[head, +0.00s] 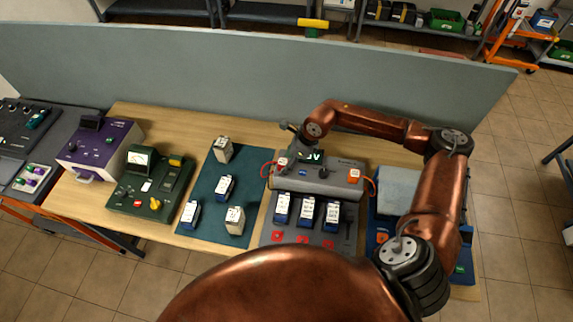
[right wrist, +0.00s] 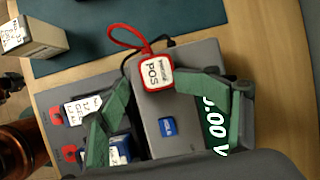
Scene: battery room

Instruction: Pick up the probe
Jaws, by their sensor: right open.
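The probe (right wrist: 152,72), a white-topped block with a red edge, is labelled POS and has a red cable loop. It sits at the end of the grey tester (right wrist: 175,118). In the head view the probe (head: 283,162) is at the tester's left end. My right gripper (right wrist: 150,86) is open, its green fingers spread on either side of the probe in the picture. Whether they touch it cannot be told. In the head view the right gripper (head: 296,138) is small and partly hidden above the tester's left part. My left gripper is not in view.
A second, orange-red block (head: 354,176) is at the tester's right end. Blue-and-white batteries (head: 307,211) stand in front of the tester. A green mat (head: 214,180) holds several batteries. A green meter (head: 150,185) stands to the left. A grey partition (head: 230,75) runs behind the table.

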